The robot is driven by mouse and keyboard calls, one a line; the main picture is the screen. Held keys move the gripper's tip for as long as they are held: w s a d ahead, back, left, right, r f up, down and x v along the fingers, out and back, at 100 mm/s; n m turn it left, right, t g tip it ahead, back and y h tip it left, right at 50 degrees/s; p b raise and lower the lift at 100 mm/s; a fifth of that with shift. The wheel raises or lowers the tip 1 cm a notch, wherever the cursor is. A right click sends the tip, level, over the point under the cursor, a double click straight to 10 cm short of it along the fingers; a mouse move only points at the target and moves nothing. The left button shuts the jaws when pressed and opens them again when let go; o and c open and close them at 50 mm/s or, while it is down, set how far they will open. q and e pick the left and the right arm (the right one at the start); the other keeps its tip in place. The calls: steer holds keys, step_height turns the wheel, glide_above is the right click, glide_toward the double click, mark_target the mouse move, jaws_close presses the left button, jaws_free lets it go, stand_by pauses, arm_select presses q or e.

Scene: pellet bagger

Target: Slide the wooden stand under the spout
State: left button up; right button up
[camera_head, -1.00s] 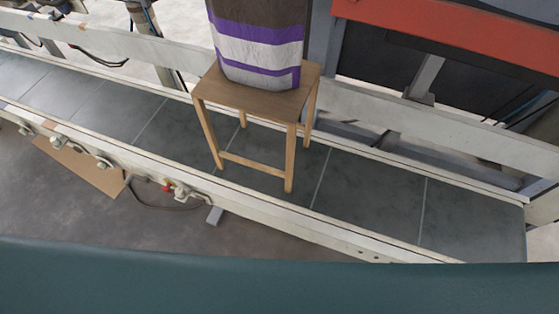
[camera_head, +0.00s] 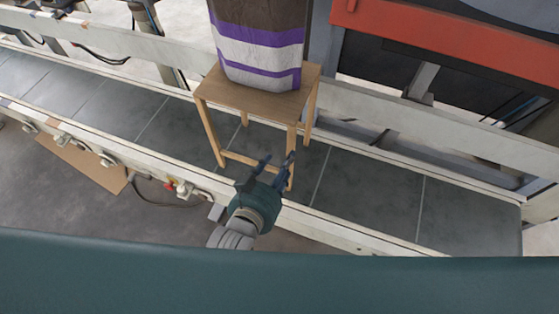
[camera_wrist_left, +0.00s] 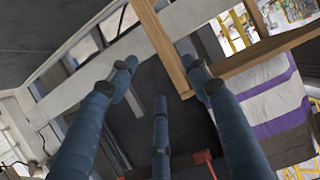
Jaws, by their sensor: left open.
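The wooden stand (camera_head: 250,97) is a small four-legged table standing upright on the grey tiled conveyor belt. A brown, white and purple bag (camera_head: 259,55) rests on its top. My left gripper (camera_head: 277,161) is open, fingers pointing at the stand's near right leg and lower front rail, which it partly covers. Whether it touches them cannot be told. In the left wrist view, my spread fingers (camera_wrist_left: 158,75) are empty, with a wooden bar of the stand (camera_wrist_left: 162,38) beside the right finger and the bag (camera_wrist_left: 270,95) at the right. No spout can be made out. My right gripper is not in view.
White rails (camera_head: 355,238) border the belt (camera_head: 375,195) along both sides. An orange-red machine beam (camera_head: 450,40) crosses the upper right. Cables and fittings (camera_head: 185,190) hang on the near rail. The belt is clear on both sides of the stand.

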mark_target(292, 142)
arm_select(q)
steer(key=shift+w+r, duration=0.1)
steer(key=shift+r, duration=0.55)
steer(key=x, duration=1)
steer(key=shift+w+d, duration=0.1)
steer(key=shift+w, duration=0.3)
jaws_close()
